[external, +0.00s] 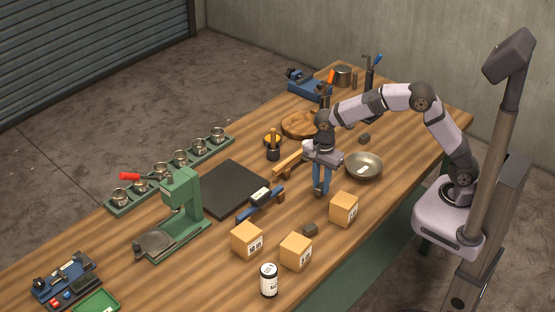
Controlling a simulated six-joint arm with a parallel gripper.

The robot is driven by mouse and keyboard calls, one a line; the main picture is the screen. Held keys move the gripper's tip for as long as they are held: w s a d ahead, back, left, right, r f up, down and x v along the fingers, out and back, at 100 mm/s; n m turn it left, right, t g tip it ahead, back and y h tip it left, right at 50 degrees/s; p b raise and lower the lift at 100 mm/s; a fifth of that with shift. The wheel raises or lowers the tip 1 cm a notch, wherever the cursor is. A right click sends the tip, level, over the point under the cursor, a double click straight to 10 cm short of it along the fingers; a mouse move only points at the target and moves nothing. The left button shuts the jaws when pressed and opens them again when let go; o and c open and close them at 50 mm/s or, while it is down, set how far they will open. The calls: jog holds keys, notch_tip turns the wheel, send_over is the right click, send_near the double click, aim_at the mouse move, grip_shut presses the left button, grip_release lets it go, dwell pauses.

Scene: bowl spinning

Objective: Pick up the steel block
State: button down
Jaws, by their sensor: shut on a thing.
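My gripper (320,190) points straight down over the middle of the wooden table, left of the steel bowl, with its blue fingers close together. It is shut on a small dark block, apparently the steel block (320,188), which is mostly hidden between the fingertips. I cannot tell whether the block is clear of the tabletop. Two similar small dark blocks lie on the table: one (310,229) in front of the gripper among the cardboard boxes, and one (364,139) behind the bowl.
The steel bowl (363,165) stands just right of my gripper. Cardboard boxes (344,209) (247,239) (296,251) and a white jar (268,280) stand in front. A black mat (222,189), a green press (180,215) and a rack of tins (172,172) are to the left.

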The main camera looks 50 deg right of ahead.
aim_at(321, 186)
notch_tip(321, 186, up, 8)
jog(key=shift+r+b, duration=0.25)
jog(key=shift+b, duration=0.2)
jog(key=w+d+r+m+p, duration=0.1)
jog(key=w+d+r+m, duration=0.15)
jog(key=d, duration=0.45)
jog(key=w+d+r+m+p, duration=0.1)
jog(key=d+r+m, duration=0.15)
jog(key=d, duration=0.55)
jog(key=s+d+f+n, duration=0.1)
jog(key=s+d+n, duration=0.3)
jog(key=s+d, duration=0.1)
jog(key=shift+d+f+p, duration=0.15)
jog(key=shift+d+p, duration=0.25)
jog(key=shift+d, duration=0.3)
jog(key=shift+f, duration=0.1)
